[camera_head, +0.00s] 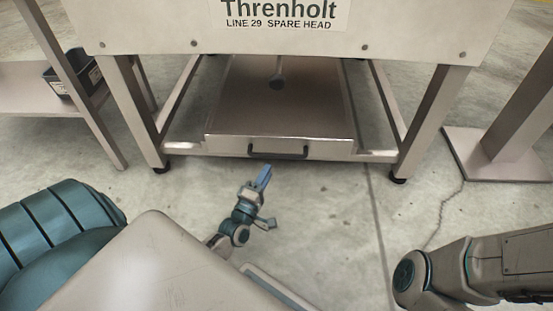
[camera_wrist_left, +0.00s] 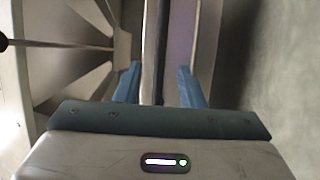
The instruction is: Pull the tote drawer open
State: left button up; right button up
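The tote drawer (camera_head: 280,118) is a flat grey metal box under the weigher frame, and its front looks flush with the lower rail. A dark bar handle (camera_head: 278,152) runs across the drawer front. My left gripper (camera_head: 264,176) is just in front of and below the handle in the head view, with a visible gap. In the left wrist view its two blue fingers (camera_wrist_left: 160,86) are apart, with a dark bar that looks like the handle (camera_wrist_left: 159,60) lying between their lines. Contact cannot be told. My right gripper is out of view; only part of that arm shows.
The weigher's legs (camera_head: 134,112) stand on both sides of the drawer. A shelf (camera_head: 30,92) with a dark bin (camera_head: 72,78) is at left. A post on a base plate (camera_head: 500,158) is at right. The concrete floor before the drawer is clear apart from my arm.

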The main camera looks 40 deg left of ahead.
aim_at(276, 154)
pick_arm(q)
jog(key=b+x, duration=0.1)
jog(key=x, duration=0.7)
jog(key=shift+b, duration=0.4)
jog(key=shift+c, duration=0.3)
grip_shut()
